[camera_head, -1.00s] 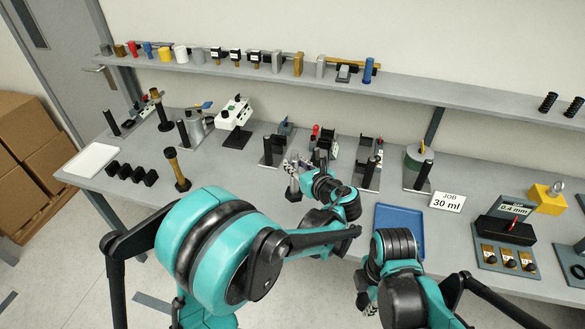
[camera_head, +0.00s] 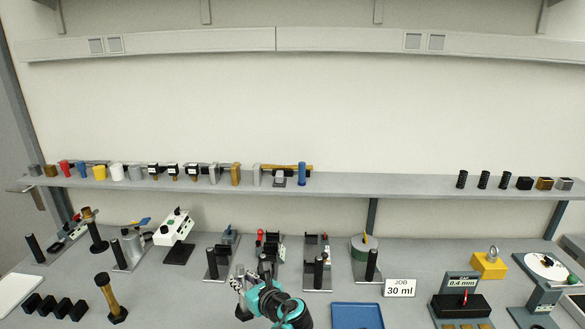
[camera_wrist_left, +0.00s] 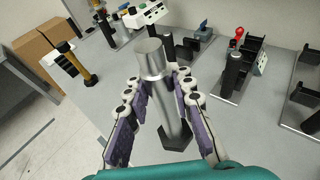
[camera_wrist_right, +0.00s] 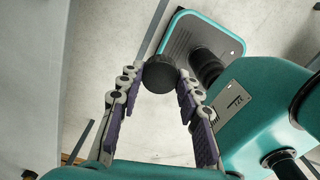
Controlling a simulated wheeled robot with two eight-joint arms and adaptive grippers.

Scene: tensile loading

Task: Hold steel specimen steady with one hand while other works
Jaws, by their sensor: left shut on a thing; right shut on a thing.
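A silver steel cylinder, which looks like the specimen (camera_wrist_left: 152,65), stands on a dark hexagonal foot in the left wrist view. My left gripper (camera_wrist_left: 153,84) is shut around its upper part. In the head view my left gripper (camera_head: 246,284) is at the front of the bench and hides much of the cylinder. My right gripper (camera_wrist_right: 158,80) shows only in the right wrist view. It is shut on a black round-ended piece (camera_wrist_right: 160,74), seen end-on above the floor. The rest of that piece is hidden.
Several fixtures with black posts line the bench behind. A brass-coloured post (camera_head: 108,296) and black blocks stand to the left. A shelf (camera_head: 400,186) runs along the wall.

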